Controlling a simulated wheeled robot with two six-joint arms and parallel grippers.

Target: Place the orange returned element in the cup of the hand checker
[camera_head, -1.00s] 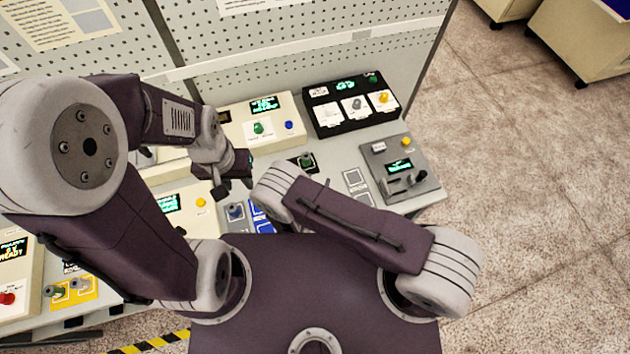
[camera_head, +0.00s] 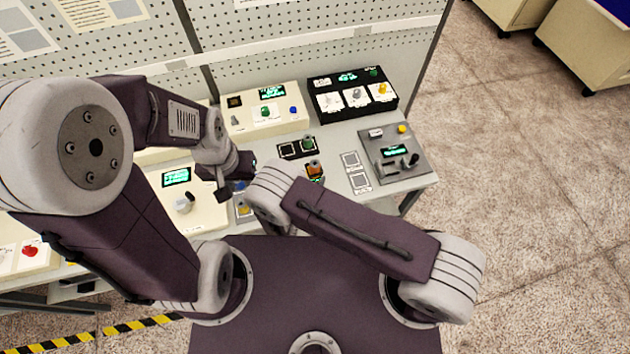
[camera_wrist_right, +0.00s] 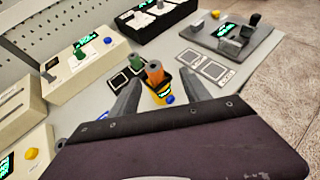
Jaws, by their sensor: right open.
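The orange element (camera_head: 314,169) stands upright on the bench beyond my right arm. In the right wrist view the orange element (camera_wrist_right: 155,72) stands at a small yellow unit (camera_wrist_right: 159,95) with a green display and a blue button, which may be the hand checker. I cannot tell whether it sits in a cup there or just behind. My right gripper (camera_wrist_right: 160,82) is open; its fingers are on either side of the yellow unit in the picture, apparently not touching it. Its own arm hides it in the head view. My left gripper (camera_head: 230,178) hangs over the bench at left; its jaws are unclear.
A green element (camera_wrist_right: 136,62) stands on a black-framed pad just behind the orange one. A cream box (camera_head: 264,112), a black box (camera_head: 352,95) and a grey lever unit (camera_head: 393,152) stand around. White-framed pads (camera_head: 355,172) lie flat, empty. A pegboard rises behind the bench.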

